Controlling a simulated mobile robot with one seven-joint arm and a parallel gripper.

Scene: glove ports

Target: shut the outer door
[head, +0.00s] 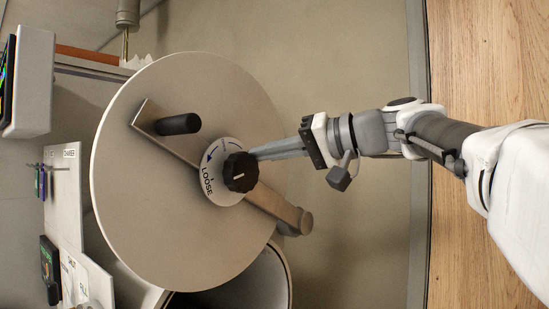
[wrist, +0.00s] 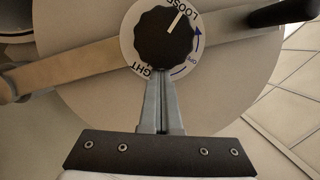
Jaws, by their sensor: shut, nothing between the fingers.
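The outer door is a round beige disc (head: 135,205) standing clear of the round port opening (head: 262,283), whose rim shows behind its lower edge. It fills much of the wrist view (wrist: 85,88). A metal bar (head: 268,203) crosses the disc and carries a black handle (head: 180,124); the handle also shows at the wrist view's upper right (wrist: 280,13). A black knob (head: 240,172) sits at the disc's middle on a dial marked LOOSE, its white line near that word. My gripper (head: 254,154) is shut and empty, its tips at the knob's edge; contact is unclear.
Labelled panels and small tags (head: 62,195) lie along the left edge of the head view. A white box (head: 30,82) juts out at upper left.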

